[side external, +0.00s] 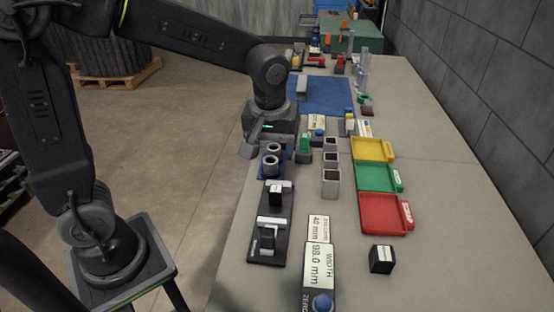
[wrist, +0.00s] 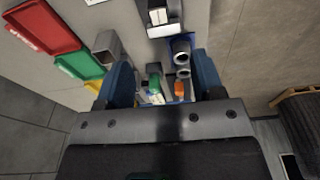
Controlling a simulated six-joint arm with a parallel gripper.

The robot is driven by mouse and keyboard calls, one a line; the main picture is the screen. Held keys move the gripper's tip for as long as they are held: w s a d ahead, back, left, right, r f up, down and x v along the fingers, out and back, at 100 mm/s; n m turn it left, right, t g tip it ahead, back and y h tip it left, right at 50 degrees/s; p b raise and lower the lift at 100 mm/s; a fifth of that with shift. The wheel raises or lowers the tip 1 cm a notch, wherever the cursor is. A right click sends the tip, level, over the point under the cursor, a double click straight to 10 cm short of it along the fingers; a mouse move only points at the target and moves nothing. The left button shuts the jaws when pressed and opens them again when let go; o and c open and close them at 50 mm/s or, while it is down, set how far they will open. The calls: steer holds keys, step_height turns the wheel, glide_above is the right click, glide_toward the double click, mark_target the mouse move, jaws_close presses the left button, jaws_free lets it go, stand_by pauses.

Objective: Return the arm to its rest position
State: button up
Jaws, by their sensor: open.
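My gripper (side external: 256,142) hangs low over the left edge of the long table, pointing down, beyond the blue holder with two grey rings (side external: 270,162). In the wrist view my gripper's two blue fingers (wrist: 163,82) stand wide apart with nothing held between them. A green part (wrist: 154,82) and an orange part (wrist: 179,91) show in the gap, farther off than the fingers. The two rings (wrist: 181,58) show just above the gap. My arm reaches out from its base at the left. Part of the gripper is hidden behind the wrist in the side view.
Square tubes (side external: 331,182) stand right of the rings. Yellow (side external: 372,149), green (side external: 375,178) and red (side external: 378,213) trays lie farther right. A black fixture (side external: 270,240), a width display (side external: 318,265) and a dark cube (side external: 382,260) are nearer. The table's right part is clear.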

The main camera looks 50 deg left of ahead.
steer(key=s+a+r+m+t, duration=0.1)
steer(key=s+r+m+t, duration=0.1)
steer(key=s+m, duration=0.2)
steer(key=s+r+m+t, duration=0.2)
steer(key=s+r+m, duration=0.1)
steer(key=s, duration=0.7)
steer(key=shift+a+r+m+t+h, duration=0.15)
steer(key=shift+a+m+t+h, duration=0.2)
steer(key=shift+m, duration=0.45)
